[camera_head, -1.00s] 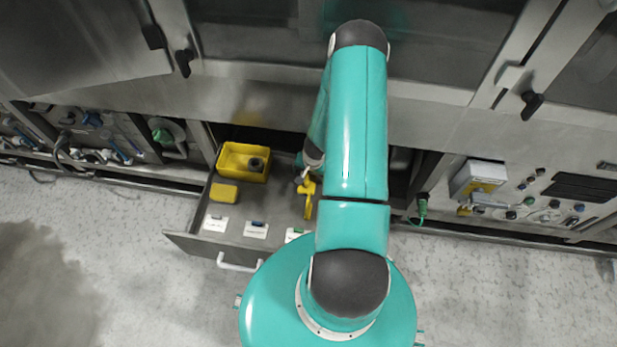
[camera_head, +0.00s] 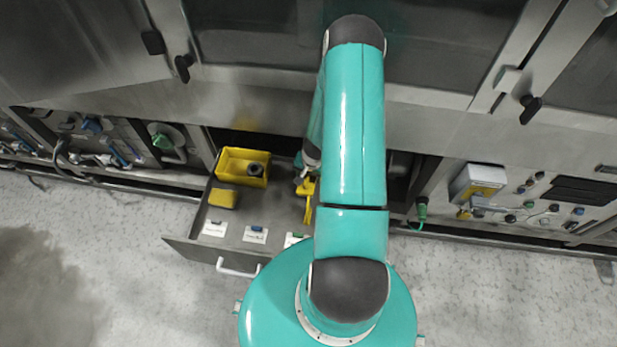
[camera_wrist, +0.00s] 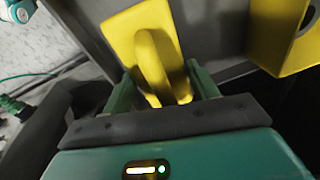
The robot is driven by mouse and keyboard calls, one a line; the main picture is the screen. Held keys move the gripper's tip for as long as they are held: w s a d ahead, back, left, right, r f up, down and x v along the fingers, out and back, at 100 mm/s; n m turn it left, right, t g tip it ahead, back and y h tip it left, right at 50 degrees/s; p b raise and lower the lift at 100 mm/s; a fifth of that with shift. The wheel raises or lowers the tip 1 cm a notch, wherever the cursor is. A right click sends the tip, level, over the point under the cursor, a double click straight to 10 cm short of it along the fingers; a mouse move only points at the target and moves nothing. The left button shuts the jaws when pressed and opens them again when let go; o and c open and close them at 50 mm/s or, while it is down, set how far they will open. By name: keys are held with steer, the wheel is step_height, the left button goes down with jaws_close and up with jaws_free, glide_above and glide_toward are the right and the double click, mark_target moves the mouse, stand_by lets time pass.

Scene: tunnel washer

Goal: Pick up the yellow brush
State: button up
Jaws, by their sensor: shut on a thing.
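The yellow brush (camera_head: 309,201) is in the open drawer (camera_head: 250,268), close to the left side of my arm in the head view. In the wrist view the brush (camera_wrist: 141,28) shows a flat yellow plate with a curved handle. My gripper (camera_wrist: 160,88) is shut on that handle, with one green finger on each side of it. In the head view my gripper (camera_head: 304,184) is mostly hidden behind my arm. I cannot tell whether the brush touches the drawer floor.
A yellow bin (camera_head: 231,164) with a dark round thing in it stands at the drawer's back left. A yellow sponge-like block (camera_head: 222,197) lies in front of it. Several white labelled cards (camera_head: 255,235) lie along the drawer front. Washer panels with handles rise behind.

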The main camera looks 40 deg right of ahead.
step_height(320, 180, up, 8)
steer(key=shift+f, duration=0.25)
steer(key=o, duration=0.3)
steer(key=shift+c, duration=0.5)
steer(key=shift+s, duration=0.15)
